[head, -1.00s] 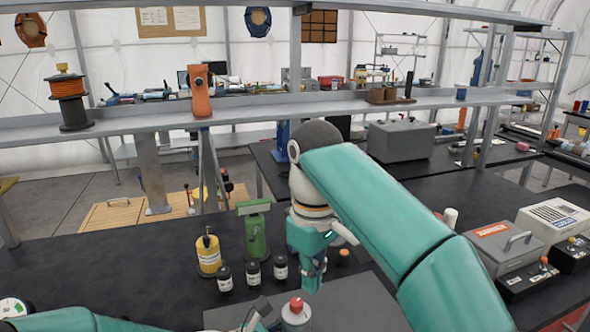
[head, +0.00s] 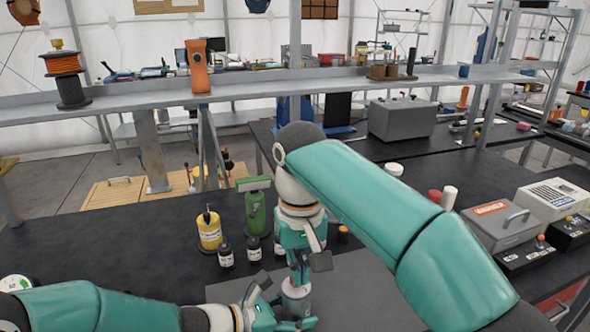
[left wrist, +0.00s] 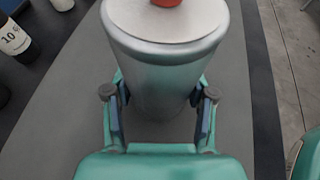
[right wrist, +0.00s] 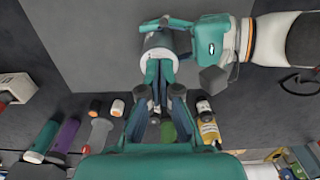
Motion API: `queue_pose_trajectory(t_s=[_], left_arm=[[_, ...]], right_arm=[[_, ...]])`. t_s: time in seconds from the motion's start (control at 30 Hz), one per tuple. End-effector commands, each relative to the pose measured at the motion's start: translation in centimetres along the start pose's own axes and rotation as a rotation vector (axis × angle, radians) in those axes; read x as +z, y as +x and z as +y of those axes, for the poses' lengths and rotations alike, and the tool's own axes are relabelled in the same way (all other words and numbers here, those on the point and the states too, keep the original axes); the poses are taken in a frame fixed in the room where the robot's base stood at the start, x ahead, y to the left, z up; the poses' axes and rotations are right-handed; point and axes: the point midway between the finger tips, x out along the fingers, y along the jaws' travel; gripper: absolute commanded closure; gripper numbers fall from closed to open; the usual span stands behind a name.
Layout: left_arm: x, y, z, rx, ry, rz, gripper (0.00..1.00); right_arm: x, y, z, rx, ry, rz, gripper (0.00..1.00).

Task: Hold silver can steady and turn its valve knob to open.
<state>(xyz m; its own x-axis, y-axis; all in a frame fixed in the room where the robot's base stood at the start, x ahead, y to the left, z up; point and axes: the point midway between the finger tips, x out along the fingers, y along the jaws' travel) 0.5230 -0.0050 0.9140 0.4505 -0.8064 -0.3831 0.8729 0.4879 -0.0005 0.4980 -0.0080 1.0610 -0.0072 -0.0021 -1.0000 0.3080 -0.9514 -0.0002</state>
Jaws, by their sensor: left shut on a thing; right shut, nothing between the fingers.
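The silver can (head: 296,297) stands upright on the grey mat at the front of the bench. My left gripper (head: 288,320) is shut around its body from the side; in the left wrist view, its fingers (left wrist: 160,112) press both sides of the can (left wrist: 160,70). The red valve knob (left wrist: 167,2) sits on the can's top, cut off by that view's upper edge. My right gripper (head: 299,278) is shut and empty, pointing down just over the can's top. In the right wrist view its closed fingers (right wrist: 160,68) overlap the can (right wrist: 158,41) and hide the knob; contact is unclear.
Behind the can stand a yellow bottle (head: 209,231), small dark bottles (head: 225,256) and a green device (head: 256,213). An orange-capped container (head: 343,234) stands right of my right gripper. Grey boxes (head: 501,227) stand at the right. The grey mat (head: 355,290) is clear right of the can.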

Motion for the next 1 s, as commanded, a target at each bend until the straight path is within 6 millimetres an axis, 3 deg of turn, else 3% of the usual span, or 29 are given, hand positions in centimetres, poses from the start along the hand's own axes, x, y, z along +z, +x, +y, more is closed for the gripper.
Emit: queue_pose_trajectory(t_s=[0.33, 1.0], left_arm=[[0.0, 0.0, 0.0, 0.0, 0.0, -0.001, 1.0], [0.1, 0.0, 0.0, 0.0, 0.0, -0.001, 1.0]], right_arm=[[0.0, 2.6, 0.0, 0.0, 0.0, 0.0, 1.0], [-0.3, 2.6, 0.0, -0.001, 0.0, 0.001, 1.0]])
